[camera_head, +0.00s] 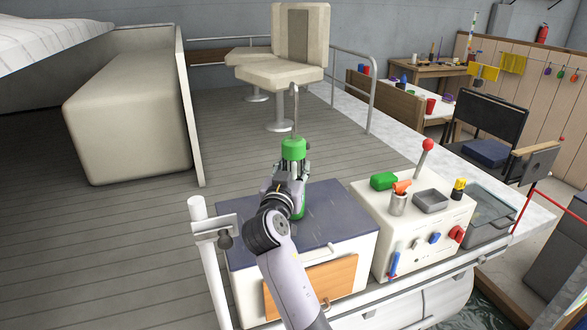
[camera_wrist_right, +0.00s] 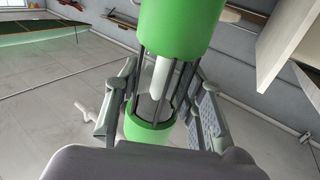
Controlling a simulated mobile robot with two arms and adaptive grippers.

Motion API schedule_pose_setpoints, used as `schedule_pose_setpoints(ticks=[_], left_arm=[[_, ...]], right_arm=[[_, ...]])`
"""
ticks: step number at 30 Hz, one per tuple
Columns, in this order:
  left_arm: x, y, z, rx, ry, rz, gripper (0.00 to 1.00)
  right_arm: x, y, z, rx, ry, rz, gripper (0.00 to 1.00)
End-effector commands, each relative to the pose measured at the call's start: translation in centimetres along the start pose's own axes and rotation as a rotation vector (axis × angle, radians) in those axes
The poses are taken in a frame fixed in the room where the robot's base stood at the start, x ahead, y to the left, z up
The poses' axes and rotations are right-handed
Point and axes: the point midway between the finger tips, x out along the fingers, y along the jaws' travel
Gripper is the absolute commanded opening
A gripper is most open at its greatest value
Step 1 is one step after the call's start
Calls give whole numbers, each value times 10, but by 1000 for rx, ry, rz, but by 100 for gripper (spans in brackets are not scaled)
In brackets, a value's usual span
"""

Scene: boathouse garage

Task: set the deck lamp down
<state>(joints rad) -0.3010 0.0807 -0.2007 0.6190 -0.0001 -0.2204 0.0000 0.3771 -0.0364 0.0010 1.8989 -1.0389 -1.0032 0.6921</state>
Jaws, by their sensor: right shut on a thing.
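The deck lamp (camera_head: 293,149) has a green top, a green base and dark bars between them, with a wire handle above. My right gripper (camera_head: 291,176) is shut on its middle, seen from behind in the head view. In the right wrist view the lamp's green top (camera_wrist_right: 180,28) is near the camera, and the gripper's fingers (camera_wrist_right: 160,100) are on both sides of the barred part. The lamp is above or on the dark blue top of a white cabinet (camera_head: 335,228); I cannot tell whether its base touches. My left gripper is not in view.
A white post (camera_head: 209,245) stands at the cabinet's left. The cabinet top is otherwise bare.

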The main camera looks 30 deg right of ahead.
Motion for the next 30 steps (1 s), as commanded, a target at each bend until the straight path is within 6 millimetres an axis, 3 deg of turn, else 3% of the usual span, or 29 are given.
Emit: schedule_pose_setpoints(ticks=[25, 26, 30], left_arm=[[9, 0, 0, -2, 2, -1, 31], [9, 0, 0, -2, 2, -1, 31], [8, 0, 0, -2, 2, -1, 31]], right_arm=[[0, 0, 7, 1, 2, 0, 1], [0, 0, 7, 1, 2, 0, 37], [0, 0, 7, 1, 1, 0, 46]])
